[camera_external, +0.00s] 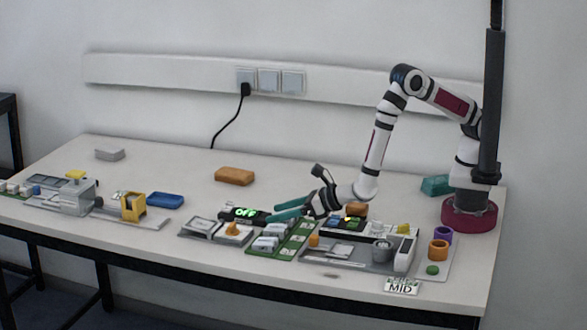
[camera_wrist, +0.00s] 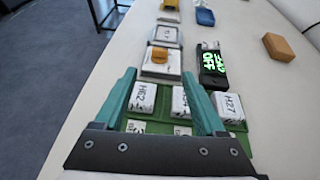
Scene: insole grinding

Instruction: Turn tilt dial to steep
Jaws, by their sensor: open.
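My gripper (camera_external: 273,212) has teal fingers, spread apart and empty, above the front middle of the table. In the wrist view its fingertips (camera_wrist: 158,76) point toward an orange knob (camera_wrist: 160,54) on a pale square plate. The same knob (camera_external: 232,228) shows in the external view, left of and below the fingertips. The fingers appear apart from it. A second small orange piece (camera_external: 314,241) sits on a grey station further right. I cannot tell which one is the tilt dial; no steep mark is readable. A sign (camera_external: 402,287) reading MID stands near the front right edge.
A black display reading OFF (camera_external: 245,214) is close behind the knob. A green tray (camera_external: 284,246) with labelled white blocks lies under the fingers. A blue block (camera_external: 166,200) and an orange block (camera_external: 235,175) stand further back. The back middle of the table is mostly clear.

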